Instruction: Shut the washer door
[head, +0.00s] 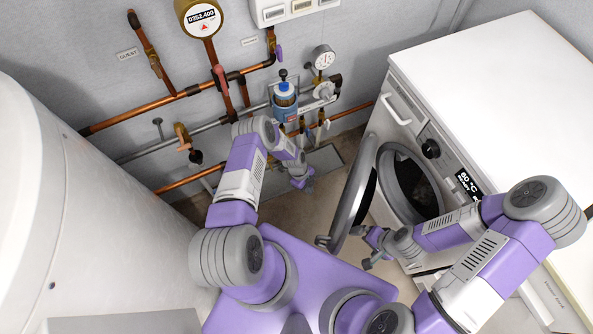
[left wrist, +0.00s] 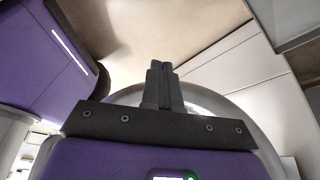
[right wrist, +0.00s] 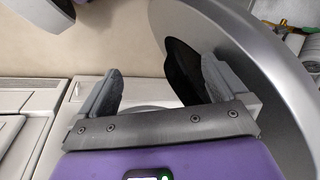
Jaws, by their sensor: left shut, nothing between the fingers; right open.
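The white washer (head: 480,60) stands at the right in the head view, with a dark round drum opening (head: 410,185). Its round grey-rimmed door (head: 350,200) stands wide open, swung out to the left of the opening, with a small grey latch piece (head: 322,241) at its lower edge. My right gripper (head: 370,250) is open beside the lower part of the door, on the opening's side. In the right wrist view the door (right wrist: 270,75) curves close by the right finger; contact cannot be told. My left gripper (head: 302,181) is shut and empty, left of the door; its fingers (left wrist: 163,80) show closed.
Copper pipes (head: 140,115), gauges and a blue-capped filter (head: 285,95) line the back wall. A large white tank (head: 90,210) fills the left side. A floor grate (head: 320,160) lies below the pipes. Free floor between tank and washer is narrow.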

